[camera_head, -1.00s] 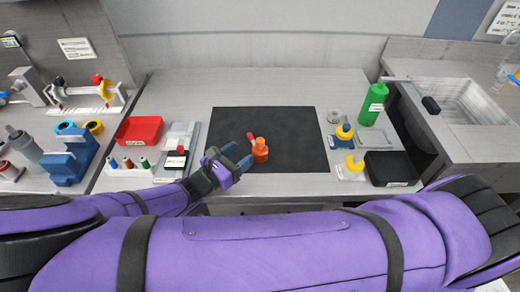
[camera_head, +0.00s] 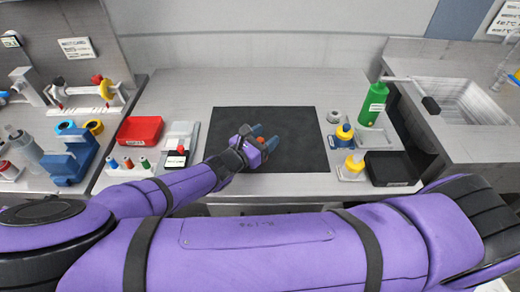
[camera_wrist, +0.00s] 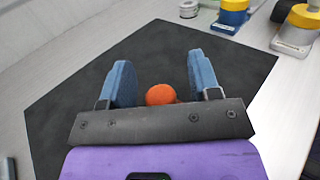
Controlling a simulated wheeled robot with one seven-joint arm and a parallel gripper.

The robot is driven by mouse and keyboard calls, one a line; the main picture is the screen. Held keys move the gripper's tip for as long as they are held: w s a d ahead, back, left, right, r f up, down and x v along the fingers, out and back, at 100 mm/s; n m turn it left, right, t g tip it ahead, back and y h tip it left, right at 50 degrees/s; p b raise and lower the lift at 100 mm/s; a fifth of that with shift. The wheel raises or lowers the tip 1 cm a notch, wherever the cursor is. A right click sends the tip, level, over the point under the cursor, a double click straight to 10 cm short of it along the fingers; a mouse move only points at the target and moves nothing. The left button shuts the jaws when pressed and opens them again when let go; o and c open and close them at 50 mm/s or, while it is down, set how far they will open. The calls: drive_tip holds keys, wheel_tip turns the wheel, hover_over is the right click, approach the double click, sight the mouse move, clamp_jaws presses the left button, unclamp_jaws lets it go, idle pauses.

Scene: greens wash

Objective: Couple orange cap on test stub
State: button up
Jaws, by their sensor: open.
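The orange piece (camera_head: 262,140), which I take to be the orange cap, is on the black mat (camera_head: 300,150), mostly hidden by my gripper in the head view. In the wrist view its round orange top (camera_wrist: 161,95) shows between the blue fingers. My gripper (camera_head: 266,137) is open, with one finger on each side of the piece. The wrist view shows gaps between it and both fingers (camera_wrist: 158,70). I cannot tell for certain which fitting is the test stub.
On the right are a blue-and-yellow fitting (camera_head: 343,135), a yellow fitting on a pale base (camera_head: 354,165), a green bottle (camera_head: 374,103) and a black tray (camera_head: 391,168). A red bin (camera_head: 140,129) stands left. The far part of the mat is clear.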

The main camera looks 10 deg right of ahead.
clamp_jaws()
